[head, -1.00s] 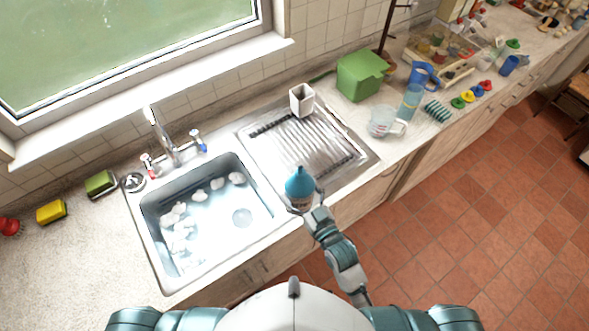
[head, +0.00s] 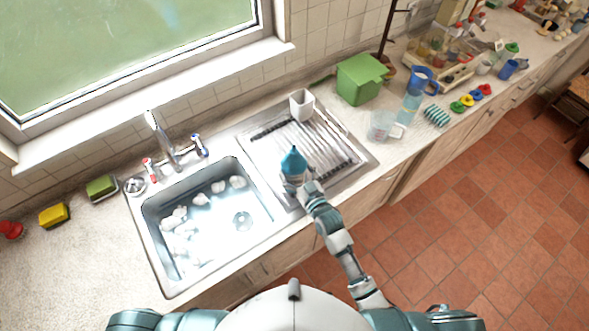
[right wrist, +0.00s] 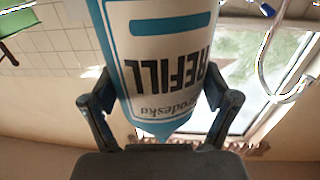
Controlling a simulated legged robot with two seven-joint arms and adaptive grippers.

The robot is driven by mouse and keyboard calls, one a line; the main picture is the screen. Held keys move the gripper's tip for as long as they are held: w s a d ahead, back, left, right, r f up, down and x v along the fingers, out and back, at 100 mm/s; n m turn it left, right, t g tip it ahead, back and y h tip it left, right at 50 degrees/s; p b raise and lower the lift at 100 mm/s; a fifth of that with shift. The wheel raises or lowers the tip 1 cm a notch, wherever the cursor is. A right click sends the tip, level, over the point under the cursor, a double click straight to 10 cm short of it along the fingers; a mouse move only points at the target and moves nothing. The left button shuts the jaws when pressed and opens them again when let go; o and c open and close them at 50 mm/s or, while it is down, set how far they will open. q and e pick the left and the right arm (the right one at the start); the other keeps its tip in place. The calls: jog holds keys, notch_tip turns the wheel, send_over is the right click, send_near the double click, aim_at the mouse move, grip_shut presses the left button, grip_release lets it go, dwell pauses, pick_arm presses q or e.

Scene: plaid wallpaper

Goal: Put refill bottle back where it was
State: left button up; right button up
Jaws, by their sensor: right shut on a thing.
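The refill bottle (head: 293,164) has a blue conical top and a white label. In the right wrist view the bottle (right wrist: 165,75) shows its "REFILL" lettering upside down. My right gripper (head: 304,188) is shut on the bottle, with one finger on each side of it in the right wrist view (right wrist: 160,108). In the head view the bottle appears upright over the left front part of the metal draining board (head: 345,175), beside the sink. I cannot tell whether its base touches the board. My left gripper is not in view.
The sink (head: 160,262) with white lumps in it lies left of the bottle. A white cup (head: 302,104) stands at the back of the draining board.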

jog(key=o, duration=1.1)
jog(key=shift+f, duration=0.1)
jog(key=shift+o, duration=0.5)
jog(key=shift+a, duration=0.1)
jog(key=shift+s, duration=0.4)
jog(key=b+v, duration=0.1)
jog(key=v, duration=1)
jog(key=shift+d, duration=0.3)
